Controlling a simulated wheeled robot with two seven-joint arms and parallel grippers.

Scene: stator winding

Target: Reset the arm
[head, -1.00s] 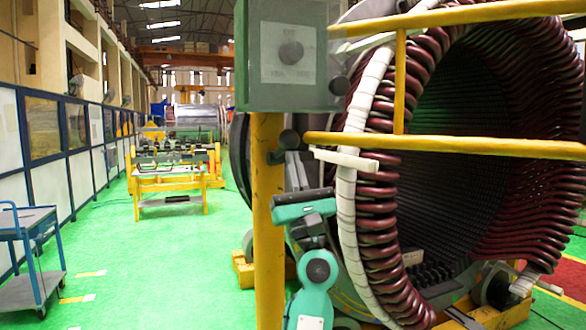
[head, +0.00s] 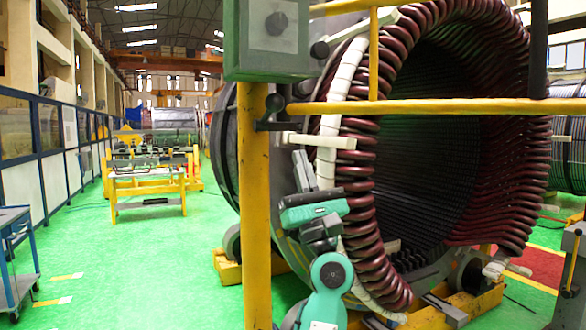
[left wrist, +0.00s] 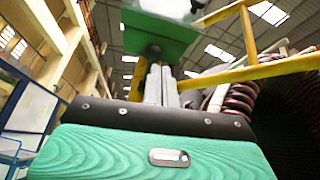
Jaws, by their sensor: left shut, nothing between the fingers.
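My left gripper (head: 302,165) points upward in front of the stator's left side, just right of the yellow post. Its fingers are shut and empty; they also show in the left wrist view (left wrist: 162,80), pointing up with nothing between them. The big stator (head: 420,150) stands behind it, with dark red coil ends around a dark bore. A white-wrapped ring (head: 327,180) runs along the coils behind my left arm. A white strip (head: 318,139) sticks out from this ring near the gripper. My right gripper is not in view.
A yellow post (head: 255,200) with a grey-green control box (head: 268,40) stands close to my left gripper. A yellow rail (head: 430,107) crosses in front of the stator. A blue cart (head: 15,260) stands at the left. The green floor (head: 130,260) between is clear.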

